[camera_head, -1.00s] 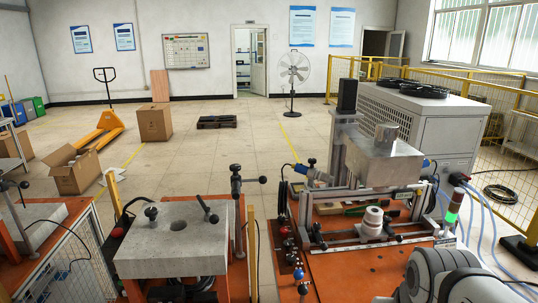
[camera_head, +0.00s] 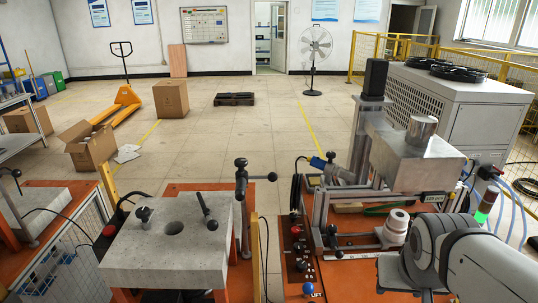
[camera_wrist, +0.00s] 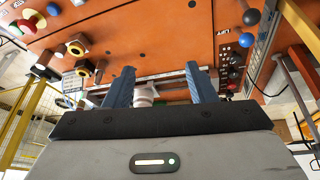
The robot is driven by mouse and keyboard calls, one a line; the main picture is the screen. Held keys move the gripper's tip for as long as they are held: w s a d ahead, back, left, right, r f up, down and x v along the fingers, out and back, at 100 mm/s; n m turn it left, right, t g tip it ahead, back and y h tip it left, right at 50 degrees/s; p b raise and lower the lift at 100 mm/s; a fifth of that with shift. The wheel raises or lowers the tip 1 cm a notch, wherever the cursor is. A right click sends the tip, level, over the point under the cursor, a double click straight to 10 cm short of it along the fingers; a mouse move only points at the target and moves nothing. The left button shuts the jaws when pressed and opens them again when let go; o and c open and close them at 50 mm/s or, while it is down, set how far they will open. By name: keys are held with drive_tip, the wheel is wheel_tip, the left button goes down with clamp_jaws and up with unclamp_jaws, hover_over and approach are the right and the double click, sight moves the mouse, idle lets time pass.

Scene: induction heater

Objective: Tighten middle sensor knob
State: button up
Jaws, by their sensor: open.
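My gripper (camera_wrist: 159,68) shows in the wrist view with its two blue-grey fingers apart and nothing held between them. It faces the orange machine table (camera_wrist: 180,35), and a white stepped cylinder (camera_wrist: 144,93) shows beyond the gap between the fingers. In the head view this cylinder (camera_head: 397,222) sits on a metal rail fixture, and my gripper is out of frame. Small dark knobs are on the fixture, one of them at its left end (camera_head: 333,230). I cannot tell which is the middle sensor knob.
A grey stone block (camera_head: 170,255) with black-handled clamps stands on the left. A metal heater head (camera_head: 415,165) on a column stands above the fixture. Coloured buttons, including a blue one (camera_head: 308,288), line the table's left edge. A signal light (camera_head: 484,210) is on the right.

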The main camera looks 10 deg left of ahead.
drive_tip(key=w+a+r+n+t+y+p, duration=0.15)
drive_tip(key=w+a+r+t, duration=0.25)
drive_tip(key=w, duration=0.8)
drive_tip(key=w+a+r+n+t+y+p, duration=0.1)
drive_tip(key=w+a+r+n+t+y, duration=0.25)
drive_tip(key=w, duration=0.85)
drive_tip(key=n+g+y+p, duration=0.2)
drive_tip(key=n+g+y, duration=0.7)
drive_tip(key=n+y, duration=0.3)
approach(241, 160)
drive_tip(key=a+f+m+y, duration=0.1)
drive_tip(key=a+f, duration=0.1)
drive_tip(key=a, duration=0.3)
drive_tip(key=w+a+p, duration=0.1)
drive_tip(key=a, duration=0.1)
drive_tip(key=a+p, duration=0.1)
drive_tip(key=a, duration=0.2)
drive_tip(key=shift+w+r, duration=0.2)
drive_tip(key=shift+w, duration=0.2)
